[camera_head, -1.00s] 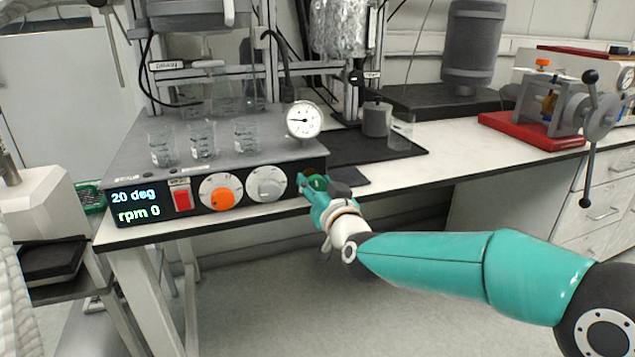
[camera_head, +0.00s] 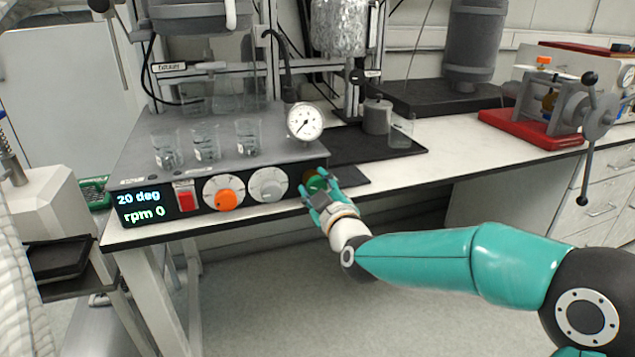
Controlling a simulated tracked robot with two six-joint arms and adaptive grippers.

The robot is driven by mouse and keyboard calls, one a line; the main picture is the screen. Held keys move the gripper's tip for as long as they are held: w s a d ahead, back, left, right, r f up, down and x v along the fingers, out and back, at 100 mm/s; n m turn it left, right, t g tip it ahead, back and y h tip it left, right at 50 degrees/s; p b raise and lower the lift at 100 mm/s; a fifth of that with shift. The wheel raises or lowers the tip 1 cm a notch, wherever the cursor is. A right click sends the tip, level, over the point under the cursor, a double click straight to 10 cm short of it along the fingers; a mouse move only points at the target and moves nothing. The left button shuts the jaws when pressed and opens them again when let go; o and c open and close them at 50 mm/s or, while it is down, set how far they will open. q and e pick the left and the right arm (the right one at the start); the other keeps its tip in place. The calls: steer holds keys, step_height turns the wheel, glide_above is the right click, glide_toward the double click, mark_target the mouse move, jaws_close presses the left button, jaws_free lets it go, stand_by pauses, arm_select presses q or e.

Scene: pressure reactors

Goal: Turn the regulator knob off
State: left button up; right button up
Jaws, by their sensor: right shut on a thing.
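A black control panel (camera_head: 150,199) forms the front of a grey unit on the bench. At its right end is a round green knob (camera_head: 316,181), partly hidden by my fingers; I take it to be the regulator knob. My right gripper (camera_head: 319,188) is shut on this green knob, reaching in from the front right. A white round gauge (camera_head: 304,122) stands on the unit above the knob, its needle pointing to the lower left. The panel display reads "20 deg" and "rpm 0". My left gripper is not in view.
Left of the gripped knob are a grey knob (camera_head: 268,186), an orange knob (camera_head: 227,198) and a red switch (camera_head: 185,197). Glass beakers (camera_head: 205,142) stand on the unit. A red-based device (camera_head: 545,125) sits at the right; the white bench top (camera_head: 460,142) before it is clear.

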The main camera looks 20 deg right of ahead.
steer(key=shift+f+n+p, duration=0.25)
steer(key=shift+n, duration=0.9)
steer(key=shift+f+n+p, duration=0.2)
steer(key=shift+n+p, duration=0.05)
steer(key=shift+n, duration=0.9)
steer(key=o, duration=1.2)
steer(key=shift+c, duration=0.2)
steer(key=shift+r, duration=0.15)
steer(key=shift+r, duration=0.1)
steer(key=s, duration=1.2)
steer(key=shift+d, duration=0.2)
